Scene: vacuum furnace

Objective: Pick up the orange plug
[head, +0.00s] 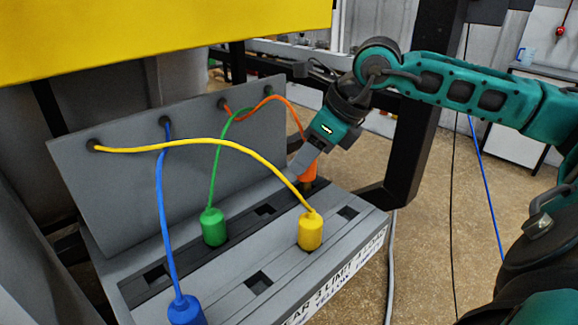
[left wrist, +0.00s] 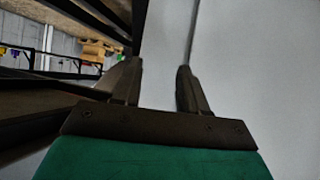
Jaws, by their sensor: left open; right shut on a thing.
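The orange plug (head: 308,171) is at the back right of the grey socket block, with its orange cable running up to the panel behind. My right gripper (head: 303,165) comes down on it from the upper right and is shut on it. The fingers hide part of the plug, and I cannot tell whether its lower end is still in the socket. My left gripper (left wrist: 155,85) shows in the left wrist view only. Its two fingers are apart with nothing between them, in front of a pale surface.
The socket block (head: 225,265) also holds a green plug (head: 213,227), a yellow plug (head: 310,231) and a blue plug (head: 186,311), with several empty slots. Their cables arch from the grey panel (head: 190,130). A black post (head: 412,120) stands right behind my right gripper.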

